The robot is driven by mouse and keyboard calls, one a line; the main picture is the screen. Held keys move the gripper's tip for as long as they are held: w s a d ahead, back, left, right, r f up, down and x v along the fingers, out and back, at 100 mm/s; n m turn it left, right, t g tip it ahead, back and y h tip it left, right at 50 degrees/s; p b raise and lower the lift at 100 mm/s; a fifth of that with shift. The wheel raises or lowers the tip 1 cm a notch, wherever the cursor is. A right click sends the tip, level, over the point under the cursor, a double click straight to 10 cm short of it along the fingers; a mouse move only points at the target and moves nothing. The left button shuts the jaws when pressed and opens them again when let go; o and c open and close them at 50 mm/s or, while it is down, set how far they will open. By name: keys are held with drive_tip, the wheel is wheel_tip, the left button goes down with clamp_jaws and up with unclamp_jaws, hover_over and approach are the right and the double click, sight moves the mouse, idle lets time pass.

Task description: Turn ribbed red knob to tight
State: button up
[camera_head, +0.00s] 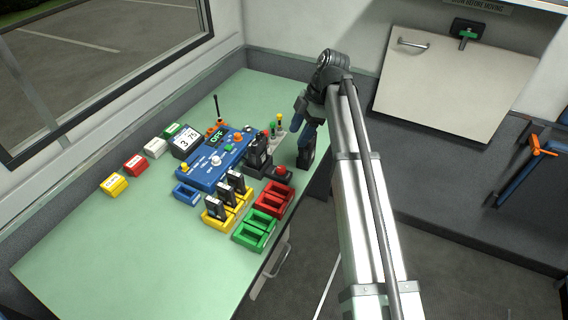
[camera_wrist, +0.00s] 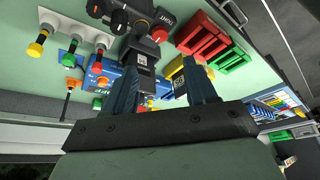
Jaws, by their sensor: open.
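The red knob (camera_head: 283,170) sits on a dark base at the right side of the blue console. The knob lies beyond the fingertips.
A black handset (camera_head: 259,152) stands upright close to the knob. Red (camera_head: 273,199) and green (camera_head: 254,235) trays lie in front, with yellow trays holding black units to their left. Small coloured-top posts (camera_head: 278,128) stand behind. The table's front left is clear.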

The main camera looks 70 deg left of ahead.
sight(282, 168)
drive_tip(key=x, duration=1.2)
drive_tip(key=shift+f, duration=0.4)
